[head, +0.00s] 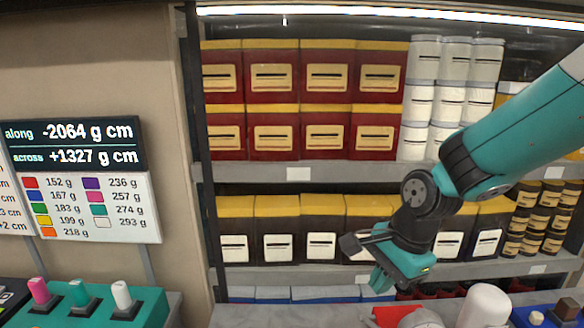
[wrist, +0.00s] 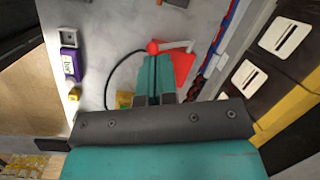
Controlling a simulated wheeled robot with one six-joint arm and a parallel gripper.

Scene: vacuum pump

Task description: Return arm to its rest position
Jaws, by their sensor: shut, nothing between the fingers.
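My gripper (head: 366,262) hangs at the end of my teal arm, which reaches in from the right in the head view. It is in front of the lower shelf of boxes and above the bench, and nothing shows in its jaws. In the wrist view my gripper (wrist: 153,72) has its two teal fingers together, pointing toward the bench top. A red part (wrist: 184,66) with a pale rod and a red ball end lies beyond the fingertips in that view. Whether the fingers touch anything there cannot be told, but they look apart from it.
A shelf rack (head: 299,174) of boxes and tubs stands behind my gripper. A white cylinder (head: 484,306) and a dark blue box (head: 546,314) stand at the bench front. A teal holder (head: 135,310) with coloured knobs is at left, under a readout board (head: 76,143). A purple gauge (wrist: 71,64) shows.

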